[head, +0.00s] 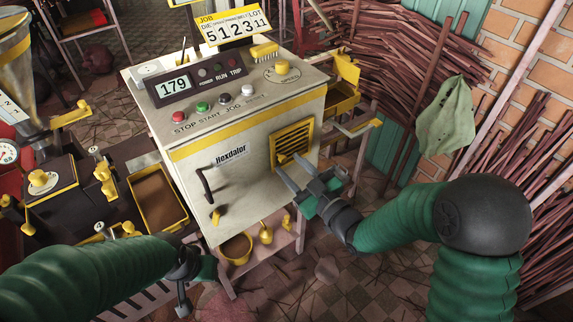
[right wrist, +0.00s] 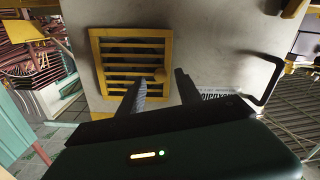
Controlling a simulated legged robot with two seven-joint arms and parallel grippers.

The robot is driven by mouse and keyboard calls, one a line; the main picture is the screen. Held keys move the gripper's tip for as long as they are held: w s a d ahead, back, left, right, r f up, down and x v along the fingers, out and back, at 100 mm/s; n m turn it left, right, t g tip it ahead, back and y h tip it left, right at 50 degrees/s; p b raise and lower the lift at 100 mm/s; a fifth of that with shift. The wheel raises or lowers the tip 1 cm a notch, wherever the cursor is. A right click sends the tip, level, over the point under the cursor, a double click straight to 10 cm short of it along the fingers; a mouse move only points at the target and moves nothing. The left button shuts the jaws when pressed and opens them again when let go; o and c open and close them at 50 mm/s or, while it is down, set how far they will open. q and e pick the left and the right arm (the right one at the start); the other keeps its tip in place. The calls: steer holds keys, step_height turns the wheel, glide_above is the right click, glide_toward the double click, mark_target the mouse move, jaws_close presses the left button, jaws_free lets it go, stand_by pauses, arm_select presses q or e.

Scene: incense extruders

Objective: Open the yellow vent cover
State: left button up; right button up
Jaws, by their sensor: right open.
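The yellow vent cover (head: 293,140) is a slatted, framed panel on the front of the pale cabinet (head: 240,180). It lies flush and looks closed. In the right wrist view the vent cover (right wrist: 131,56) fills the upper left, with a small knob near its lower right edge. My right gripper (head: 287,165) is open in front of the vent's lower part. In the right wrist view its fingertips (right wrist: 170,73) are apart near the vent's right edge, one close to the knob; contact cannot be told. My left gripper (head: 183,292) hangs low at the left, away from the vent.
Bundles of sticks (head: 400,45) lean behind.

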steer(key=shift+x, duration=1.3)
steer(key=shift+a, duration=0.1)
jaws_close()
